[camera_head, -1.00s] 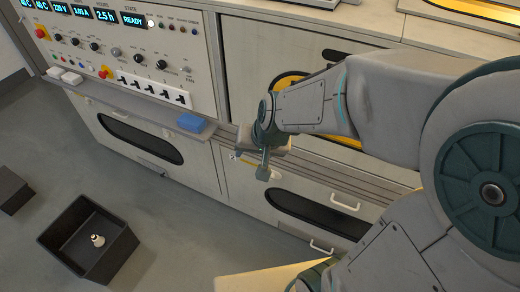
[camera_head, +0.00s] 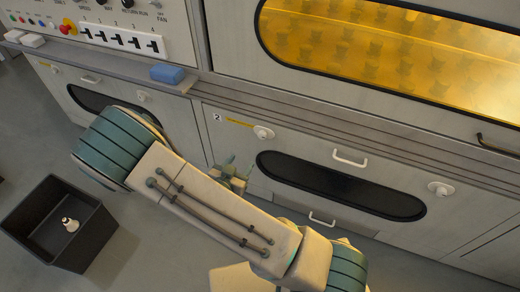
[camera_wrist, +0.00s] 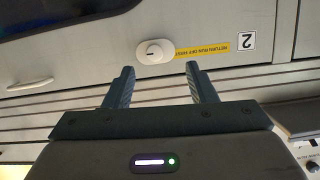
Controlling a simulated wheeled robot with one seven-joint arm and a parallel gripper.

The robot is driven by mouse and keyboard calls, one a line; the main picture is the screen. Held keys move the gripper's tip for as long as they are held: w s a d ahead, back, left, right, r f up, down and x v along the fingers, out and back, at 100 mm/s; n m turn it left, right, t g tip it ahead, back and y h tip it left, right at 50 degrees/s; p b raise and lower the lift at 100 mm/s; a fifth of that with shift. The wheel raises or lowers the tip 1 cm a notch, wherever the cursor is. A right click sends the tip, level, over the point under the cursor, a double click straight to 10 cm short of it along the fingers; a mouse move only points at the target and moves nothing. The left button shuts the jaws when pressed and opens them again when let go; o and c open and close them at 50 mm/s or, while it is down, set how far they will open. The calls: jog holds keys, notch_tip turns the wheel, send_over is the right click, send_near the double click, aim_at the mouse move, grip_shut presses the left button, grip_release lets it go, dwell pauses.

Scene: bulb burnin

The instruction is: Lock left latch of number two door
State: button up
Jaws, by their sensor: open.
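The number two door (camera_head: 235,150) is a pale panel with a dark oval window; it appears closed. Its left latch (camera_head: 263,132) is a round white knob near the upper left corner, beside the yellow strip and "2" label (camera_head: 217,117). In the wrist view, which appears upside down, the latch (camera_wrist: 153,52) sits just beyond and between my fingertips; whether it is locked I cannot tell. My gripper (camera_head: 238,167) is open and empty, below and left of the latch in the head view. Its two fingers (camera_wrist: 157,76) also show in the wrist view, with no visible contact.
The door's white handle (camera_head: 349,158) and right latch (camera_head: 440,188) are farther right. A grooved ledge (camera_head: 330,125) runs above the door, with a blue block (camera_head: 167,73) at its left. A black bin (camera_head: 60,225) holding a bulb stands on the floor.

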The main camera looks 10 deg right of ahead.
aim_at(262, 137)
jog(key=w+d+b, duration=0.1)
jog(key=w+d, duration=0.2)
jog(key=w+d+t+h+b, duration=0.1)
jog(key=w+d, duration=0.1)
jog(key=w, duration=0.1)
jog(key=w+d+f+t+h+b, duration=0.1)
jog(key=w+d+b, duration=0.1)
jog(key=w+d, duration=0.1)
jog(key=shift+w+d+n, duration=0.3)
dwell(0.3)
jog(key=c, duration=1)
jog(key=shift+d, duration=0.2)
grip_shut()
jog(key=shift+a, duration=0.15)
